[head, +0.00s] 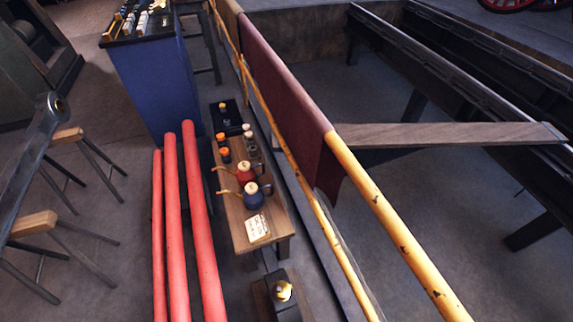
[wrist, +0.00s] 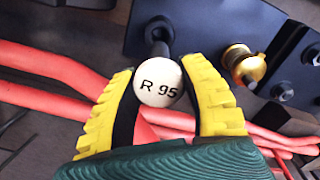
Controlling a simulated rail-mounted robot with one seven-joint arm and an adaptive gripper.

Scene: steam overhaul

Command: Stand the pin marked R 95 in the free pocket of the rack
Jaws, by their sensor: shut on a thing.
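The pin marked R 95 (wrist: 158,82) shows in the wrist view with its round cream head and black lettering facing the camera. My gripper (wrist: 161,72) has its yellow, black-lined fingers closed on either side of this head. The pin's dark shaft extends away behind the head, over a dark plate (wrist: 220,22). I cannot tell whether the shaft touches the plate. The plate carries several dark round knobs and a brass spool-shaped piece (wrist: 243,65) to the right of the pin. No free pocket of the rack can be made out. I cannot make out my gripper in the head view.
Red pipes (head: 174,220) stand left of a wooden bench (head: 240,237) holding a red can (head: 247,173), a blue can (head: 253,196) and small jars. A blue cabinet (head: 155,85) stands behind. A yellow rail (head: 400,235) runs along the right. Red pipes also cross the wrist view (wrist: 45,65).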

